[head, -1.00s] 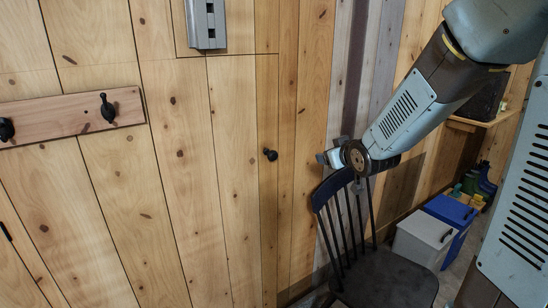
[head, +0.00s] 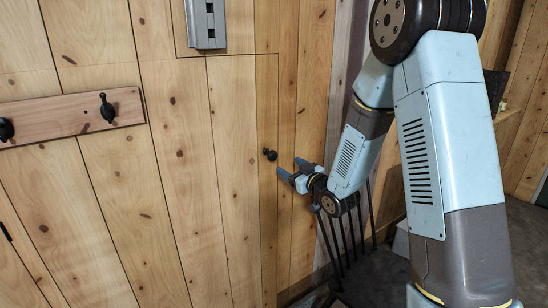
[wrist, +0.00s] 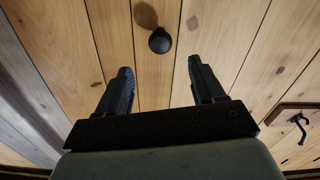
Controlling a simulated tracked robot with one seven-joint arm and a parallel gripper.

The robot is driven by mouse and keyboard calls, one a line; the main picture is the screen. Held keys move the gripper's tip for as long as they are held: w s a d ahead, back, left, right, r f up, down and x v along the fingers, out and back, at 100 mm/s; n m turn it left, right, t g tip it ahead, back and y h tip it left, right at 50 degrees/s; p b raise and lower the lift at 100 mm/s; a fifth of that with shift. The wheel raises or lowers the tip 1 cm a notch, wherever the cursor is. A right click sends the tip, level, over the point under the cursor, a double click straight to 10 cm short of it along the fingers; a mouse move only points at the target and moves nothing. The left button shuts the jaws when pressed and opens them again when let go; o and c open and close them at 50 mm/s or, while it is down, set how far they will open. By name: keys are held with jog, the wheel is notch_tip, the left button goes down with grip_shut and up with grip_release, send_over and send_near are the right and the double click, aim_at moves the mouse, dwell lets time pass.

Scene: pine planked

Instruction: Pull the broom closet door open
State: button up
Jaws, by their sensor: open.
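The broom closet door (head: 232,170) is a pine plank panel flush with the wall, and it looks closed. Its small round black knob (head: 270,155) sits near the door's right edge. The knob also shows in the wrist view (wrist: 160,41), ahead of and between the lines of my fingers. My gripper (head: 290,170) is open and empty, just right of the knob and slightly lower in the head view. In the wrist view my gripper (wrist: 160,88) has its two fingers apart, and the knob is beyond their tips, not between them.
A dark chair (head: 350,235) stands below and behind my arm, partly hidden by it. A hook rail (head: 70,115) with black hooks is on the wall at left. A grey metal fitting (head: 206,25) is above the door. The wall around the knob is clear.

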aim_at(275, 157)
jog(key=x, duration=1.1)
jog(key=shift+w+a, duration=0.1)
grip_shut()
dwell(0.4)
